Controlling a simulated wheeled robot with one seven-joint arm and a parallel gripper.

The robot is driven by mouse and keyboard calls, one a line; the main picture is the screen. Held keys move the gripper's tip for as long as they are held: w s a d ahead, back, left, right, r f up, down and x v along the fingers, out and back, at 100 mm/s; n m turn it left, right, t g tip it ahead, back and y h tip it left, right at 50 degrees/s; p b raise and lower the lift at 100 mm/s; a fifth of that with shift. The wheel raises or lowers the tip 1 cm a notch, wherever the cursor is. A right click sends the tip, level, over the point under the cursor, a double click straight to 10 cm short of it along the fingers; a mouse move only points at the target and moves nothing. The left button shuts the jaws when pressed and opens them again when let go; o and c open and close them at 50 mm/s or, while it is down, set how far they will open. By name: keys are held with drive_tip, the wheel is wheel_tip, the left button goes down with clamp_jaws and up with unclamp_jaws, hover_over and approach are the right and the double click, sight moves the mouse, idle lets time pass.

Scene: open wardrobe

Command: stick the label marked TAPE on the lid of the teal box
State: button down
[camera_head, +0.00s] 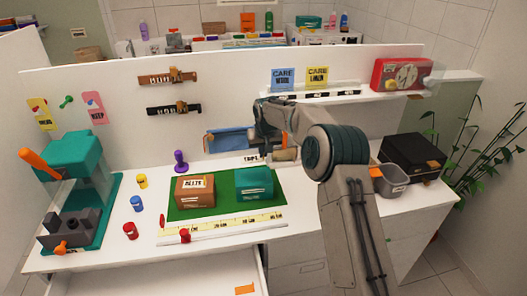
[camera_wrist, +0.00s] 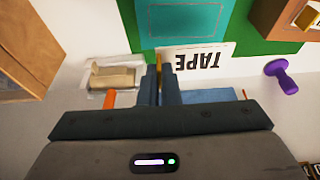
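The teal box (camera_head: 255,182) stands on a green mat beside a brown box (camera_head: 195,191) that bears a label. In the wrist view, the teal lid (camera_wrist: 185,25) lies just beyond my fingertips, and no label shows on its visible part. My gripper (camera_wrist: 161,72) appears shut on the label's edge; the exact contact is hard to see. In the head view my gripper (camera_head: 271,156) is behind the teal box.
The green mat (camera_head: 225,208) has bare room in front of the boxes. A purple knobbed thing (camera_head: 180,160) stands to the left. A blue item (camera_head: 228,140) is by the back panel. A grey bin (camera_head: 390,180) and black box (camera_head: 412,157) stand right.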

sight(263, 174)
drive_tip(key=shift+f+b, duration=2.2)
drive_tip(key=shift+f, duration=1.6)
drive_tip(key=shift+s+f+b, duration=0.1)
drive_tip(key=shift+f+b, duration=0.25)
drive_tip(key=shift+f, duration=0.05)
drive_tip(key=c, duration=1)
unclamp_jaws()
drive_tip(key=shift+r, duration=0.1)
drive_tip(key=shift+r+p, duration=2)
drive_tip(key=shift+r, duration=1.5)
